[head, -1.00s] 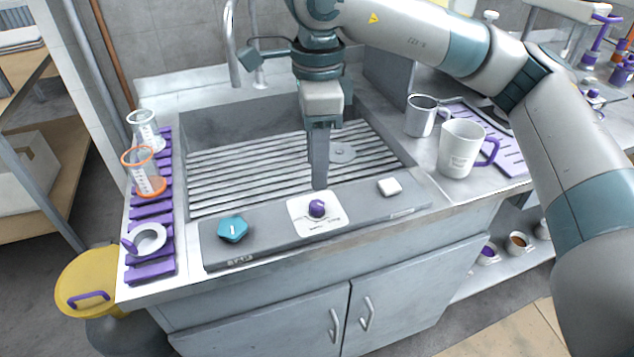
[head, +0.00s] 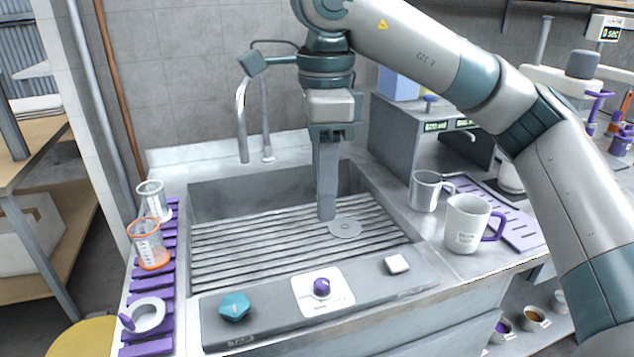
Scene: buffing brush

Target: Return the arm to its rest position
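My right gripper (head: 327,212) points straight down over the slatted sink basin, its fingers seen edge-on, so I cannot tell whether they are open or shut. Nothing shows held in it. Its fingertips appear just above a round grey disc (head: 345,228) on the slats; I cannot tell if they touch. My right arm (head: 430,50) comes in from the right and bends down over the sink. My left gripper is not in view.
A front panel holds a teal knob (head: 234,306), a purple knob (head: 322,287) and a white button (head: 397,264). A metal pitcher (head: 424,192) and white mug (head: 466,226) stand right. Measuring cups (head: 148,245) stand left. A faucet (head: 242,125) rises behind.

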